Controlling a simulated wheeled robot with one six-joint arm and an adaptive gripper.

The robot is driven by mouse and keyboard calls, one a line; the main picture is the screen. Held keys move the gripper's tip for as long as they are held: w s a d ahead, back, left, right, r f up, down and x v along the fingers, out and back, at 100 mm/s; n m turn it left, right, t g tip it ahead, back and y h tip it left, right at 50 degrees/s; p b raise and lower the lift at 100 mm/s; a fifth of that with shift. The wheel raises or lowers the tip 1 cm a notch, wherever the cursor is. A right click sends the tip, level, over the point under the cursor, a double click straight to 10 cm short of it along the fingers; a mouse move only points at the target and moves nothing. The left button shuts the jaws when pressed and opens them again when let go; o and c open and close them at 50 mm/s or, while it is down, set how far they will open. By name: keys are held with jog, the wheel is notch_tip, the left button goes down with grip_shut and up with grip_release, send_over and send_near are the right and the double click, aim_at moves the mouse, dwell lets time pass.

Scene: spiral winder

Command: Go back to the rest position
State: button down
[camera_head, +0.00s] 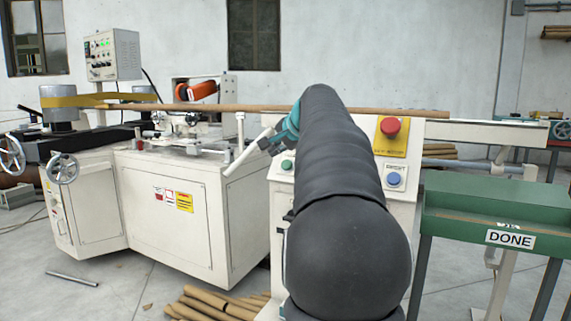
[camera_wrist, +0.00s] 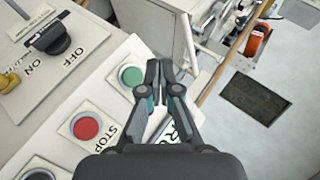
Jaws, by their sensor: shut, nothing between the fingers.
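My gripper (camera_head: 268,140) is in front of the winder's control panel (camera_head: 360,160), at the end of my dark arm, which crosses the middle of the head view. In the wrist view my gripper (camera_wrist: 162,78) has its dark fingers together, with nothing between them. Its tips appear just right of a green button (camera_wrist: 131,75); I cannot tell whether they touch the panel. A red button (camera_wrist: 87,127) labelled STOP lies lower left. Part of the panel is hidden behind my arm in the head view.
The white winding machine (camera_head: 165,210) stands left, with a long brown tube (camera_head: 230,107) running across above it. A green DONE table (camera_head: 500,205) stands right. Cardboard tubes (camera_head: 215,303) lie on the floor. A red emergency button (camera_head: 390,126) is right of my arm.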

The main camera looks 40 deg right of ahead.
dwell(0.8)
jog(key=s+a+f+n+g, duration=0.2)
jog(key=s+f, duration=0.1)
jog(key=f, duration=0.4)
jog(key=s+a+f+n+g, duration=0.2)
jog(key=s+a+f, duration=0.1)
jog(key=f, duration=0.4)
jog(key=s+a+f+n, duration=0.4)
jog(key=s+a, duration=0.3)
jog(key=a, duration=0.3)
jog(key=s+a+f+n+g+y, duration=0.1)
jog(key=s+a+f+n, duration=0.3)
jog(key=s+a, duration=0.4)
jog(key=s+a+f+n+y, duration=0.1)
jog(key=s+a+f+n, duration=0.3)
jog(key=a, duration=0.8)
jog(key=s+f, duration=0.2)
jog(key=s, duration=0.2)
jog(key=shift+a+f, duration=0.25)
jog(key=shift+f, duration=0.05)
